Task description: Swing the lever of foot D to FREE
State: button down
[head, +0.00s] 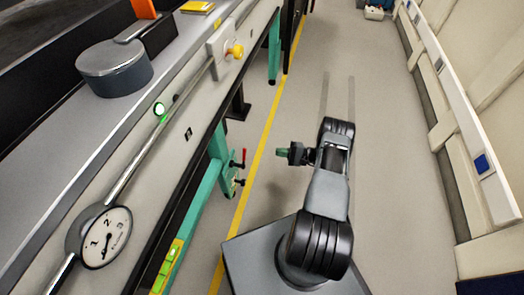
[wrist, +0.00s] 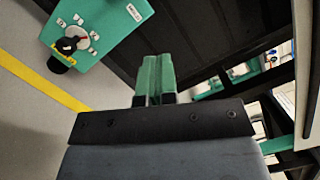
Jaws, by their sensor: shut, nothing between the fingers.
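In the wrist view a green foot housing (wrist: 108,28) is at the upper left. It carries a pale round dial with a black lever (wrist: 68,45), ringed by several small white labels too small to read. A white plate on the housing is also unreadable, so I cannot tell its letter. In the head view a green leg (head: 218,150) under the bench has small levers with a red knob (head: 243,155) and dark knobs. My gripper (head: 283,152) is right of them, apart. Its green fingers (wrist: 155,78) are together and empty, to the right of and clear of the dial.
The long bench (head: 190,125) runs along the left, with a round gauge (head: 106,238) on its side. A yellow floor line (head: 262,145) passes beside the legs. The grey floor (head: 385,130) right of my arm is clear up to the pale wall (head: 470,130).

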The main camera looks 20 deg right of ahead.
aim_at(244, 154)
jog(key=s+a+r+b+x, duration=0.1)
jog(key=s+x, duration=0.1)
jog(key=x, duration=1)
jog(key=shift+s+a+r, duration=0.1)
jog(key=shift+a, duration=0.05)
